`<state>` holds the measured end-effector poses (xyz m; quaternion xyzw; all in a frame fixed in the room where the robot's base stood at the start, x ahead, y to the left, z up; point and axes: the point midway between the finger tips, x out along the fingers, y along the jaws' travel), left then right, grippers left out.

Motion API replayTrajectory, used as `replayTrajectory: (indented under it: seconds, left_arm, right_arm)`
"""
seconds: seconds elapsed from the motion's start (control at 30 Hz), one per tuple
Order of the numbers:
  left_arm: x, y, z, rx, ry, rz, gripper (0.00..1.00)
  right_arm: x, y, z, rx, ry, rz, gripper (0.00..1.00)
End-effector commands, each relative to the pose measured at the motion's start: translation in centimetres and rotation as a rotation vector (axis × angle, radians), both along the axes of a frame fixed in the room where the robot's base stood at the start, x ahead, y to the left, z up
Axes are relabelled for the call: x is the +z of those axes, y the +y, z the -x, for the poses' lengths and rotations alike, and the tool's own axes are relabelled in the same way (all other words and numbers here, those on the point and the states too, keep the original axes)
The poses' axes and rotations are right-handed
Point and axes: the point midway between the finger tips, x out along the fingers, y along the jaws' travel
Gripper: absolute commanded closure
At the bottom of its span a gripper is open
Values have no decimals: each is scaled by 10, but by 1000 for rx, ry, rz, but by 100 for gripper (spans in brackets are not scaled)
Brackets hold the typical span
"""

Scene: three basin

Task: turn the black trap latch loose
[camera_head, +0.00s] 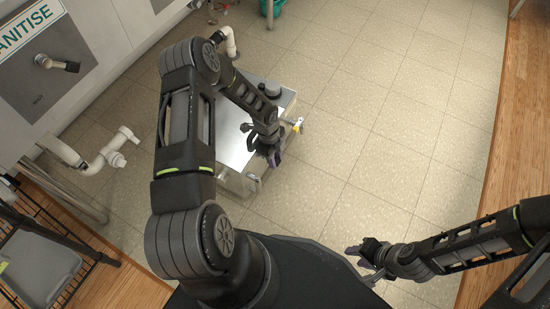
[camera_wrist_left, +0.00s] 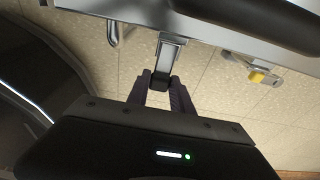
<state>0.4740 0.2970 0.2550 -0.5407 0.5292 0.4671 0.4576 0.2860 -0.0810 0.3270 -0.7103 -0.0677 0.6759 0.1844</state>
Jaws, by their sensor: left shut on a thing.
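The metal trap box (camera_head: 232,150) stands on the tiled floor below my left arm. In the left wrist view, the black trap latch (camera_wrist_left: 160,80) shows as a metal arm with a black tip, hanging from the box's edge. My left gripper (camera_head: 274,157) is at the box's right side in the head view. In the left wrist view its purple fingers (camera_wrist_left: 160,84) are shut on the latch's black tip. In the head view the latch is hidden by the gripper. My right gripper (camera_head: 358,263) is open and empty, low on the right, away from the box.
A yellow-tipped latch (camera_wrist_left: 259,76) sits on the same side of the box, right of my left gripper. White pipes (camera_head: 118,148) and a wall are at the left. A grey tray on a rack (camera_head: 40,265) stands lower left. The floor (camera_head: 385,130) to the right is clear.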

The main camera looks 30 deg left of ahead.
Motion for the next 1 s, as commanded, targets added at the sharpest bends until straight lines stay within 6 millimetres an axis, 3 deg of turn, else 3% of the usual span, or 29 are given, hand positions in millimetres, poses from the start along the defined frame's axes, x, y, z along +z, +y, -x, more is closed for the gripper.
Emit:
replayTrajectory:
  seconds: [0.27,0.3,0.53,0.83,1.0]
  left_arm:
    - [1,-1,-3,1,-6,1,100]
    - [1,-1,-2,1,-6,1,71]
    - [0,-1,-1,0,-3,1,52]
    - [1,0,0,1,-1,0,51]
    - [16,2,-1,1,-2,0,51]
  right_arm:
    - [0,0,0,0,0,0,64]
    - [0,0,0,0,0,0,64]
    - [0,0,0,0,0,0,64]
    - [1,0,0,0,0,0,64]
    - [6,1,1,2,1,-1,64]
